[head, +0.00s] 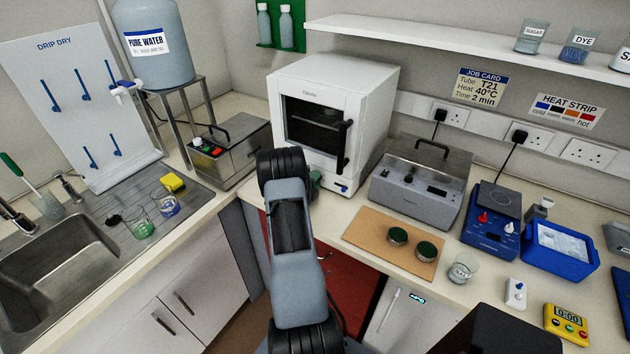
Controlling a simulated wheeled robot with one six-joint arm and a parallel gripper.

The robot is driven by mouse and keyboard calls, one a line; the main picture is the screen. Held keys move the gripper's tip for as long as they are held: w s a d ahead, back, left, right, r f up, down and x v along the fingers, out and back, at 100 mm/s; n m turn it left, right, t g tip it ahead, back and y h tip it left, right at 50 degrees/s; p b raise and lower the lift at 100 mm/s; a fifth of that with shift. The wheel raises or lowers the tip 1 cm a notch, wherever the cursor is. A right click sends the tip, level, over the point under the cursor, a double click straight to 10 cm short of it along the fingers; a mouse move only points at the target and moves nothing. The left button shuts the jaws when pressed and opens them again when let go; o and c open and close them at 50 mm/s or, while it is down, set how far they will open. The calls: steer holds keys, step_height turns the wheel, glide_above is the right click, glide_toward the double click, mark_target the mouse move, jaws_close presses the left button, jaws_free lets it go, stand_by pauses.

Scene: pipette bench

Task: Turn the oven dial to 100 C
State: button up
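The white oven (375,105) stands on the bench against the back wall. Its dark-windowed door looks shut, with a black upright handle (344,146) at its right side. A small blue and white control that looks like the dial (342,187) sits low on the oven's front, right of my arm. Its marks and pointer are too small to read. My arm rises in front of the oven and hides the lower left of its front. My gripper cannot be made out behind the arm, so neither its opening nor any contact with the dial shows.
A grey lidded bath (420,190) stands right of the oven, and a steel box with coloured buttons (230,150) stands left. A cork mat (370,232) with two green-topped dishes lies at the front. The sink (50,265) is at far left. A job card (481,87) reads 40°C.

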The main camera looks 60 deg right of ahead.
steer(key=c, duration=0.5)
steer(key=shift+d, duration=0.15)
steer(key=shift+f+m+b, duration=0.15)
steer(key=shift+m+b, duration=0.15)
steer(key=shift+b, duration=0.15)
